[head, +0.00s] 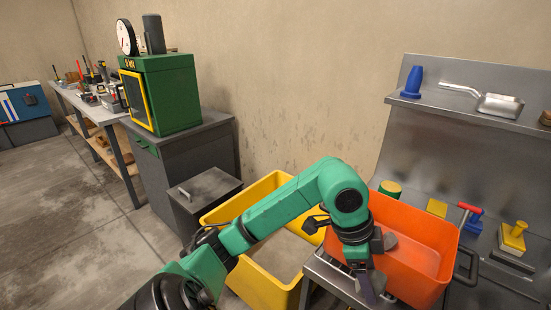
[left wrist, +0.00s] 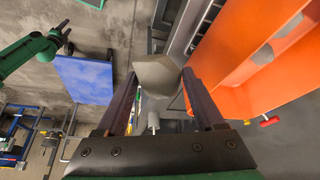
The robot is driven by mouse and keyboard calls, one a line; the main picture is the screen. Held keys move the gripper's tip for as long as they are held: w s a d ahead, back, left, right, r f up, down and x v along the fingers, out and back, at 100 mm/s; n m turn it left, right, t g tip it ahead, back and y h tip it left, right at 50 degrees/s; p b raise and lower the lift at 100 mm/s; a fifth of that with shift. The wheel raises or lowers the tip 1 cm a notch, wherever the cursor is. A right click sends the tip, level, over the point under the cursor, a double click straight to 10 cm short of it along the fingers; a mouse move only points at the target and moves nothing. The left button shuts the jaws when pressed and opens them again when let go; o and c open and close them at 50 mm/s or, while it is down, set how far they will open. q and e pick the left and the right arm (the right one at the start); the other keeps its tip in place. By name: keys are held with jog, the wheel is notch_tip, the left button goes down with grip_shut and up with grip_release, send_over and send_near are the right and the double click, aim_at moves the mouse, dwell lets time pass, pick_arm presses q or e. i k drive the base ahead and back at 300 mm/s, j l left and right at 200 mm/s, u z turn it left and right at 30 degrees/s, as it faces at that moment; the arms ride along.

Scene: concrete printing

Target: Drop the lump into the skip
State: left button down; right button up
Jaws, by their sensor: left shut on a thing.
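My left gripper (head: 366,285) is low beside the near left side of an orange open tub (head: 425,228). In the left wrist view its fingers (left wrist: 160,98) are shut on a pale grey lump (left wrist: 157,74), held at the fingertips. The held lump is hard to make out in the head view. A yellow open-topped bin (head: 227,209), which may be the skip, stands on the floor left of the tub, partly behind my left arm. In the left wrist view, a green arm, seemingly my right one, ends in a dark gripper (left wrist: 64,38); its jaw state is unclear.
Another grey lump (left wrist: 262,54) shows inside the orange tub (left wrist: 235,35). A steel bench (head: 400,140) with tools stands at right. A dark grey box (head: 206,192) and a cabinet bearing a green machine (head: 172,85) stand behind the bin. Open floor lies at left.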

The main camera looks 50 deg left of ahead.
aim_at(284, 256)
jog(key=i+u, duration=0.1)
jog(key=u, duration=0.35)
jog(key=i+u, duration=0.1)
jog(key=u, duration=0.4)
jog(key=i+l+u, duration=0.1)
jog(key=u, duration=0.35)
jog(key=l+u, duration=0.15)
jog(key=u, duration=0.3)
